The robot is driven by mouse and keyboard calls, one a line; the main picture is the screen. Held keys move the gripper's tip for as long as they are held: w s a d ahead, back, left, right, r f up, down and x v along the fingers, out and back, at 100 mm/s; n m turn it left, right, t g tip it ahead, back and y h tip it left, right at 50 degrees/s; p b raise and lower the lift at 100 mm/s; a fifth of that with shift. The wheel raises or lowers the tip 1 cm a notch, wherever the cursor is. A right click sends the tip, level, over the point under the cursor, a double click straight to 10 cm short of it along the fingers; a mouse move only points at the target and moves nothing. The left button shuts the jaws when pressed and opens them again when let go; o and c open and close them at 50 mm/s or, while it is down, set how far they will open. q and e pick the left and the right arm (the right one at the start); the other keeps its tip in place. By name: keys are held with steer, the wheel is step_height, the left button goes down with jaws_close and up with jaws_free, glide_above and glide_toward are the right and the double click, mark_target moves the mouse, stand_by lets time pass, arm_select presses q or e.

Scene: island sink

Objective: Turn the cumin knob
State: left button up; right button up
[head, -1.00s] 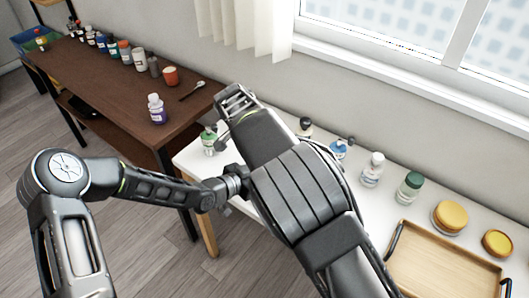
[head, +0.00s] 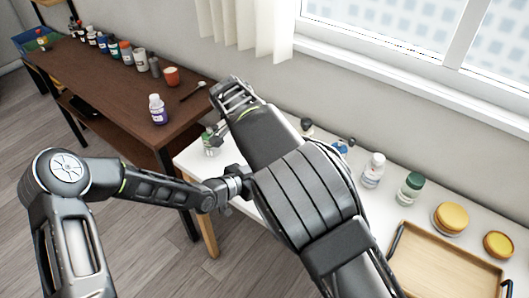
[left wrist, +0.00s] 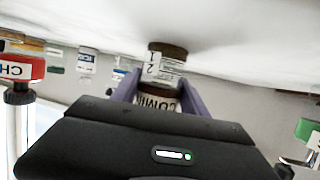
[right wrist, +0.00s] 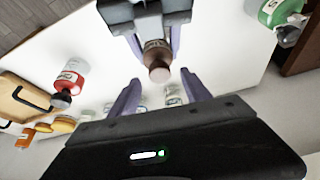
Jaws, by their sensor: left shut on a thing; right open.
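The cumin container (left wrist: 158,97), brown with a white label, is between the purple fingers of my left gripper (left wrist: 158,92), which is shut on it. A brown part with a white band marked with numbers (left wrist: 165,67) stands out beyond those fingers. In the right wrist view the brown container (right wrist: 157,55) hangs from my left gripper (right wrist: 150,12), its round end towards my right gripper (right wrist: 160,98). My right gripper is open, its fingers apart on either side below that end, not touching it as far as I see. In the head view my right arm hides the container.
The white table holds several bottles, including a green-capped one (head: 410,187), yellow-lidded jars (head: 451,217) and a wooden tray (head: 440,265). A brown desk (head: 110,80) with several bottles stands at the left. A red-labelled bottle (right wrist: 70,75) shows in the right wrist view.

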steer(key=v, duration=0.9)
steer(key=shift+r, duration=0.2)
arm_select(q)
steer(key=o, duration=1.6)
steer(key=shift+c, duration=0.2)
steer(key=v, duration=1.2)
